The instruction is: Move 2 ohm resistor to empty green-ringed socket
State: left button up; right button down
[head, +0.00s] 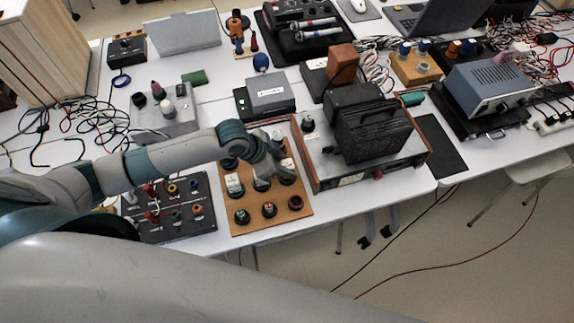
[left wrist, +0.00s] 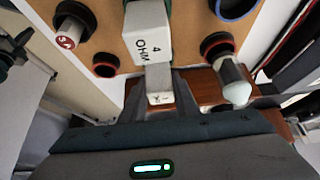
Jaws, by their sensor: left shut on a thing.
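My left gripper (head: 272,172) reaches over the wooden socket board (head: 222,219) in the head view. In the left wrist view the left gripper (left wrist: 157,84) is shut on a pale piece (left wrist: 160,98), mostly hidden by the fingers; its marking is unreadable. A white block marked 4 OHM (left wrist: 147,35) is just beyond the fingertips. White blocks also stand on the board at the left (head: 234,184) and right (head: 287,172) of the gripper. A red-ringed socket (left wrist: 105,65) shows beside the block. My right gripper is not in view.
A dark terminal board (head: 184,226) is close on the left. A red-edged instrument with a black box (head: 370,125) on it is close on the right. A grey box (head: 270,92) stands behind. Loose cables (head: 95,120) lie at far left.

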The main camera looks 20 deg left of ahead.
pick_arm(q)
jog(key=shift+f, duration=0.35)
jog(key=o, duration=1.1)
jog(key=shift+r, duration=0.1)
jog(key=shift+r, duration=0.35)
jog(key=shift+a+r, duration=0.2)
jog(key=b+v, duration=0.2)
jog(key=v, duration=0.9)
jog(key=shift+s+r, duration=0.15)
jog(key=shift+s, duration=0.1)
